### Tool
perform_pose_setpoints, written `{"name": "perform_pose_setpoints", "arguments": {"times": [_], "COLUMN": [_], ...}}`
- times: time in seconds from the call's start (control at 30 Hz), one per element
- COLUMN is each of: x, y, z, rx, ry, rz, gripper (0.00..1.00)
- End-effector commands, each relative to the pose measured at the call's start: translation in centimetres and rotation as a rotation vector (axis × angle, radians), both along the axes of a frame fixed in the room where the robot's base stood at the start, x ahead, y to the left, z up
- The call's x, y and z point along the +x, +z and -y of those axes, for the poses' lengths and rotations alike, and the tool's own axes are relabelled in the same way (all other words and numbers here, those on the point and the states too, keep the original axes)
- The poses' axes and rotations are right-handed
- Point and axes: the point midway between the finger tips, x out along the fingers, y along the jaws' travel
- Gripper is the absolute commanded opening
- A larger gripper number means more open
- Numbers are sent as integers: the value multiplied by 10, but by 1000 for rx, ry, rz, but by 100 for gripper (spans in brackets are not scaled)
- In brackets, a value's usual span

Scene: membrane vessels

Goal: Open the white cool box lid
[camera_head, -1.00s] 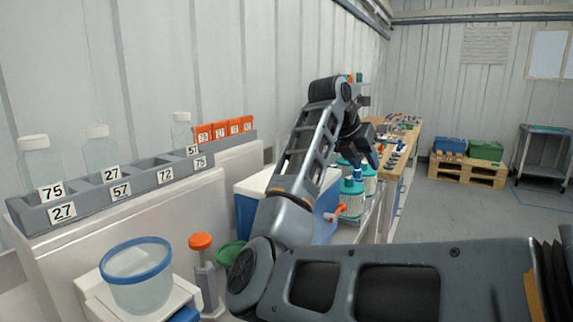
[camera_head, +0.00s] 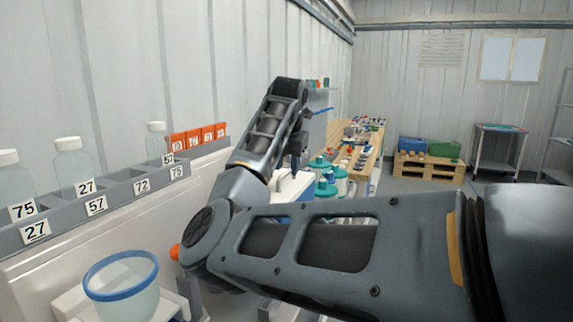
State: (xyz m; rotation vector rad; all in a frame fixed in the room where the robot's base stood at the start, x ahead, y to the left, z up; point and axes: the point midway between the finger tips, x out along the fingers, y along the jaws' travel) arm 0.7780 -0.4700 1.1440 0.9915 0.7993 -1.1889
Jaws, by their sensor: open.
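The white cool box lid (camera_head: 289,187) shows in the head view just right of my forearm, near the middle of the picture. My arm hides most of the cool box, and its blue body is barely visible. My gripper (camera_head: 296,166) points down above the lid, small and dark in the picture. It is open, and I see nothing held in it. I cannot tell whether its fingertips touch the lid.
A grey rack (camera_head: 120,195) with numbered slots and bottles runs along the left wall. A blue-rimmed clear tub (camera_head: 122,290) stands at front left. Teal-capped vessels (camera_head: 326,180) stand right of the lid. A wooden workbench (camera_head: 362,150) lies behind.

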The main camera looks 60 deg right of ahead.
Motion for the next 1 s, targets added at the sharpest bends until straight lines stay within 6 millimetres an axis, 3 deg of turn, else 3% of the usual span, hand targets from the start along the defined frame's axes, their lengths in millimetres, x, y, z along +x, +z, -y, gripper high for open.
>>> {"name": "perform_pose_setpoints", "arguments": {"times": [0.37,0.8,1.0], "x": [2,1,1], "y": [-7,-7,-7], "z": [3,3,3], "rx": [-1,-1,-1], "ry": [0,0,0], "rz": [1,0,0], "gripper": [40,0,0]}}
